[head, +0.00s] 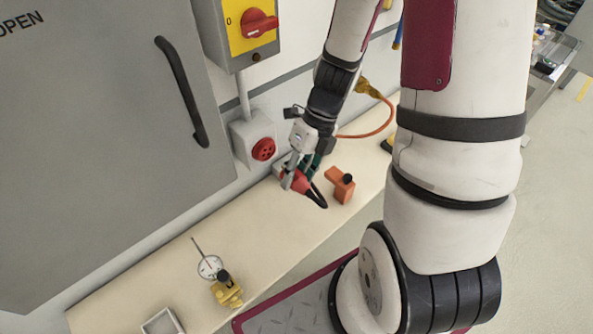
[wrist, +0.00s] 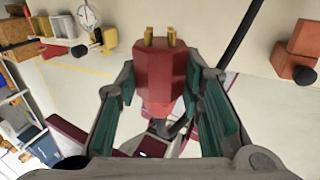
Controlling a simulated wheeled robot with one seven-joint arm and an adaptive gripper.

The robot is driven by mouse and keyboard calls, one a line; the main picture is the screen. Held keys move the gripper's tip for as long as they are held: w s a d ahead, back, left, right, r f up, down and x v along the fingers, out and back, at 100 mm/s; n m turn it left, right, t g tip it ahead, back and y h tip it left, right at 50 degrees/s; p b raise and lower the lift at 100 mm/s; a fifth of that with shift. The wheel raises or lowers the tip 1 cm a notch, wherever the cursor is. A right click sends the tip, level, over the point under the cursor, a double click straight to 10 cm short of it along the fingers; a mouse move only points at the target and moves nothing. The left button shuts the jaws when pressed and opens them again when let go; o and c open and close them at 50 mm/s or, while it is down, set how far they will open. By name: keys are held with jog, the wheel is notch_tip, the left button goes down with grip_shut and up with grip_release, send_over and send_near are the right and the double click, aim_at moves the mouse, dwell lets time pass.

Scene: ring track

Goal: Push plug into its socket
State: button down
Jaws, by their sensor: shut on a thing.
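A red plug (head: 295,181) with a black cable sits between the fingers of my gripper (head: 299,172), above the bench. In the wrist view the plug (wrist: 158,75) is held between the two green-padded fingers of my gripper (wrist: 160,100), its brass pins pointing up in the picture. The red round socket (head: 263,149) is on a grey box on the wall, to the left of the plug. The plug and socket are apart. The socket does not show in the wrist view.
An orange block (head: 340,185) with a black knob stands on the bench (head: 190,258) right of the plug. A dial gauge (head: 210,267) on a yellow base and an open tray (head: 162,323) are nearer.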

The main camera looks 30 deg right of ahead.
jog(key=shift+w, duration=0.1)
jog(key=w+b, duration=0.1)
jog(key=w, duration=0.1)
jog(key=w+a+b, duration=0.1)
jog(key=w, duration=0.2)
jog(key=shift+w, duration=0.2)
dwell(0.4)
dwell(2.5)
jog(key=shift+w+a, duration=0.2)
jog(key=shift+w, duration=0.45)
dwell(0.4)
jog(key=c, duration=1)
grip_release()
